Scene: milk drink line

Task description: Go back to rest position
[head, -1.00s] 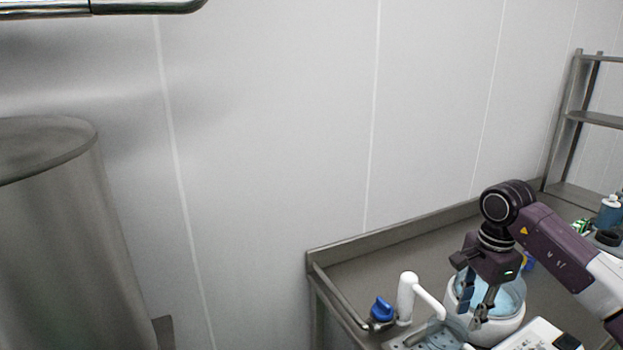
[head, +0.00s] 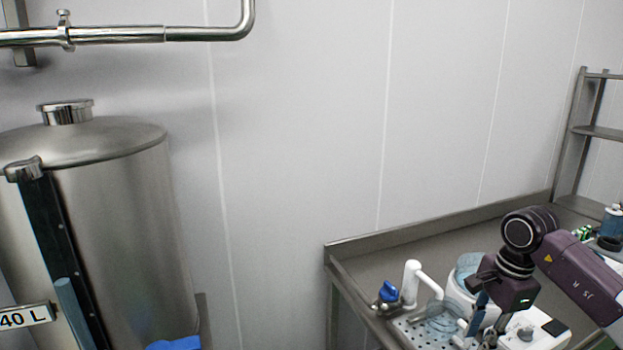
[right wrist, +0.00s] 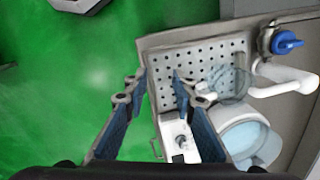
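My right gripper (head: 484,322) hangs over the front of the steel counter in the head view, in front of the white round vessel (head: 455,302). In the right wrist view, its two fingers (right wrist: 157,88) stand apart with nothing between them. Below them lie the perforated tray (right wrist: 214,62) and a white box with a knob (right wrist: 172,137). The white vessel with a pale blue inside also shows in the right wrist view (right wrist: 246,140), right of the fingers. My left gripper is not in view.
A white tap (head: 410,283) with a blue knob (head: 388,291) stands at the counter (head: 400,255). A clear bowl (head: 444,314) is beside it. A large steel tank (head: 130,220) stands at left under a pipe (head: 120,34). Green floor (right wrist: 70,90) is clear left of the tray.

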